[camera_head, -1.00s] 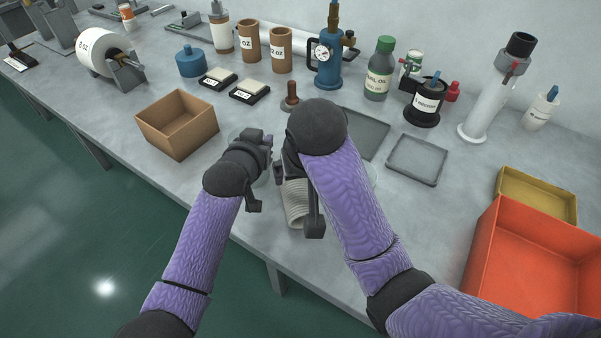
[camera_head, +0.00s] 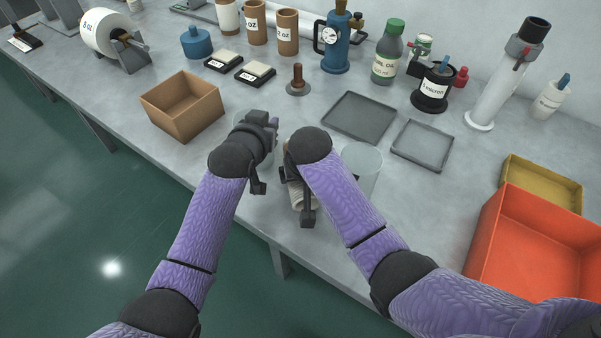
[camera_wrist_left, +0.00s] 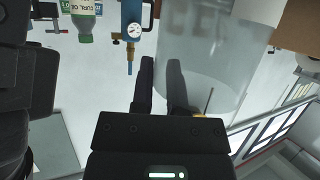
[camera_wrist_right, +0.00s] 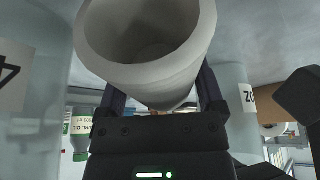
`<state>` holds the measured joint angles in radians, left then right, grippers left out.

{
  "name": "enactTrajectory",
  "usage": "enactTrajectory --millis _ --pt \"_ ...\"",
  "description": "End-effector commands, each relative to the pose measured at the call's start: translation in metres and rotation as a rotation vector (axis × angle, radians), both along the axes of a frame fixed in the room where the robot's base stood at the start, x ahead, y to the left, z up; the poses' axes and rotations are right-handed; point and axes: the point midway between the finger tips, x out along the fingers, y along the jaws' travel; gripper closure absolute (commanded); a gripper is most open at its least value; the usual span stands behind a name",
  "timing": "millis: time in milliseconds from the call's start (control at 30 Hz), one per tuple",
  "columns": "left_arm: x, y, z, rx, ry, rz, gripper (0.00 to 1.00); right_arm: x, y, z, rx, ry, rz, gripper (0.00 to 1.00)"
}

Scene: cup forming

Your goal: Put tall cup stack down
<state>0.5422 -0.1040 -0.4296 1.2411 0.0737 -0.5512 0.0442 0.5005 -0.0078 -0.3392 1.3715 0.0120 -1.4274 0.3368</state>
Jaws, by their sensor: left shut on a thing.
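The pale cup stack (camera_head: 297,197) lies under my right gripper near the table's front edge, mostly hidden by the arm. In the right wrist view the stack (camera_wrist_right: 150,75) shows its open round mouth to the camera. My right gripper (camera_wrist_right: 162,85) has one finger on each side of it; whether they press on it is not clear. My left gripper (camera_wrist_left: 160,75) is at the side of a clear cylinder (camera_wrist_left: 205,50), its fingers close together at the cylinder's edge and shut on its wall. Another clear cylinder (camera_head: 362,165) stands right of my right gripper.
An open cardboard box (camera_head: 183,108) stands to the left. Two grey trays (camera_head: 360,117) (camera_head: 422,146) lie behind and to the right. An orange bin (camera_head: 535,245) and a yellow bin (camera_head: 543,185) are at the right. A brown-handled stamp (camera_head: 298,80) stands behind the grippers.

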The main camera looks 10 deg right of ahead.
Motion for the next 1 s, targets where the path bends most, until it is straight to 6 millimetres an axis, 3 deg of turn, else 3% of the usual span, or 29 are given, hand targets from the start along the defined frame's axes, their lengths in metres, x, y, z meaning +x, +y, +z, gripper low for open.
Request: enactTrajectory --millis 33,300,533,767,1000 --pt "-0.001 0.001 -0.005 0.004 0.011 0.001 1.00 0.000 0.000 -0.001 0.000 0.000 0.000 0.28" --pt "-0.001 0.001 -0.005 0.004 0.011 0.001 1.00 0.000 0.000 0.000 0.000 0.000 0.000 0.84" --pt "-0.001 0.001 -0.005 0.004 0.011 0.001 1.00 0.000 0.000 0.003 0.000 -0.001 0.000 0.84" --pt "-0.001 0.001 -0.005 0.004 0.011 0.001 1.00 -0.002 0.000 0.037 0.001 -0.002 -0.001 0.84" --pt "-0.001 0.001 -0.005 0.004 0.011 0.001 1.00 -0.060 0.000 0.034 0.001 0.002 0.000 0.84"
